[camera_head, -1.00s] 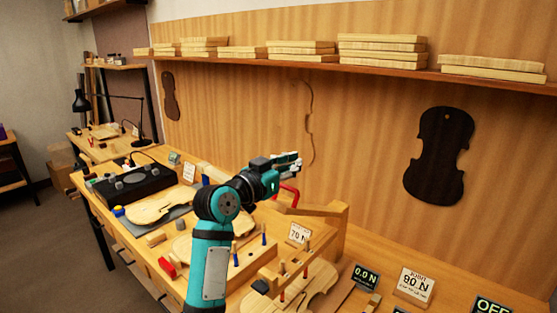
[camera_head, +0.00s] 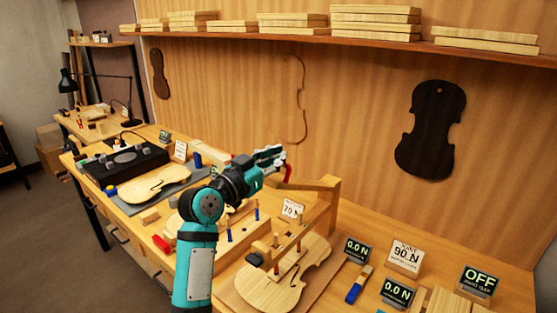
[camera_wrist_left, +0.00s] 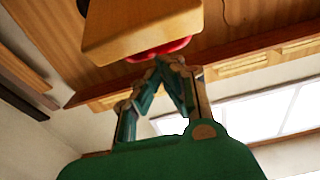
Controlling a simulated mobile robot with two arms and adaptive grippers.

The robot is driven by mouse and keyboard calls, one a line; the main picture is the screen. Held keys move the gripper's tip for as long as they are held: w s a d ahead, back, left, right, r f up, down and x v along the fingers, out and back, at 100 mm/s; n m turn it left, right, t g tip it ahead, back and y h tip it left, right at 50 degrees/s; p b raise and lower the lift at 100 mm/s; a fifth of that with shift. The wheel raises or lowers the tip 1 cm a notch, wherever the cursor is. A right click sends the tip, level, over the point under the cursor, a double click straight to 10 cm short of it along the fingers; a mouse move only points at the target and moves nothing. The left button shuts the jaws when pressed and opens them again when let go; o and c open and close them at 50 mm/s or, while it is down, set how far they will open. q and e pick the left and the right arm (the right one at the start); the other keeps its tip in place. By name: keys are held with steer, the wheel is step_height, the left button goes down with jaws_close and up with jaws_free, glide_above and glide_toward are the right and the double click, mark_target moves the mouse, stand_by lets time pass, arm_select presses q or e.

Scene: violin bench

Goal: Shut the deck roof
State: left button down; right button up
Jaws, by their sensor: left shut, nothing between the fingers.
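A pale wooden frame with a beam and an upright post (camera_head: 326,196) stands on the bench in the head view. I take it for the deck roof, though its shape is partly hidden. A red handle (camera_head: 288,173) shows beside my left gripper (camera_head: 281,153). In the left wrist view, a wooden block (camera_wrist_left: 140,25) with a red part (camera_wrist_left: 160,49) under its edge is just beyond the left fingertips (camera_wrist_left: 170,62). The fingers meet at their tips with nothing between them. I cannot tell whether they touch the red part. My right gripper is not in view.
A violin plate (camera_head: 275,288) lies in front of the frame. Small displays (camera_head: 357,250) and a 90 N sign (camera_head: 404,256) stand to the right. A black device (camera_head: 125,166) is at the left. A shelf (camera_head: 330,33) with boards runs along the wall above.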

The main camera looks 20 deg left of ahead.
arm_select(q)
steer(key=s+f+t+b, duration=0.1)
steer(key=s+f+b, duration=0.1)
steer(key=f+b, duration=0.3)
steer(key=s+a+f+t+b, duration=0.1)
steer(key=s+f+b, duration=0.1)
steer(key=f+b, duration=0.3)
steer(key=s+a+f+t+h+b, duration=0.1)
steer(key=s+f+b, duration=0.1)
steer(key=f+b, duration=0.3)
steer(key=shift+a+b, duration=0.1)
steer(key=shift+b, duration=2.25)
steer(key=shift+s+f+b, duration=0.2)
steer(key=shift+f+b, duration=0.5)
steer(key=shift+f, duration=0.3)
